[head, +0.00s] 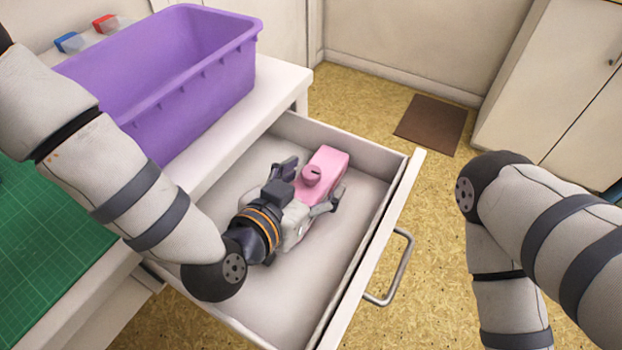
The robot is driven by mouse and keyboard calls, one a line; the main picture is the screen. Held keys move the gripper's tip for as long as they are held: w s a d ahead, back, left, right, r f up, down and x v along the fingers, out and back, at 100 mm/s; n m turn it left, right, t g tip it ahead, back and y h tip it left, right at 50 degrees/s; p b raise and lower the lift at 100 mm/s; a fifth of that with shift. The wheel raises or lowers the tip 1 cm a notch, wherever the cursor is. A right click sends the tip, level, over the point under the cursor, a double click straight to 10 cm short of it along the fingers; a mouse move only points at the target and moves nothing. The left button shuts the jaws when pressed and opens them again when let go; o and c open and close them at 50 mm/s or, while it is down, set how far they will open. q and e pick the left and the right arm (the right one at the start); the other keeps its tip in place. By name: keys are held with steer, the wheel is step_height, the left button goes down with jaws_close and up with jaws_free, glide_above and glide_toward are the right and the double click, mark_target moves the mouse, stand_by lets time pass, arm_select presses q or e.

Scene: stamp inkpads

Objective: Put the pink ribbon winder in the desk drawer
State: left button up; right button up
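The pink ribbon winder (327,160), a pink block with a round knob on top, is inside the open desk drawer (285,310), toward its back right part. My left gripper (312,188) reaches down into the drawer. Its two fingers are spread to either side of the winder's near end, with a visible gap on the left side, so it looks open. The winder's near end is partly hidden by the gripper. Whether its underside rests on the drawer floor is hard to tell. My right gripper is out of view; only that arm's links show at the right.
A purple bin (215,100) stands on the white desk (285,85) beside the drawer. A green cutting mat (50,250) lies at the left. Red and blue small items (70,42) sit behind the bin. The drawer front has a metal handle (400,268). A brown mat (432,124) lies on the floor.

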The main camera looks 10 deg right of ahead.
arm_select(q)
steer(key=shift+r, duration=0.15)
steer(key=p+v, duration=0.1)
steer(key=v, duration=0.6)
steer(key=shift+s+a+r, duration=0.15)
steer(key=shift+s, duration=0.05)
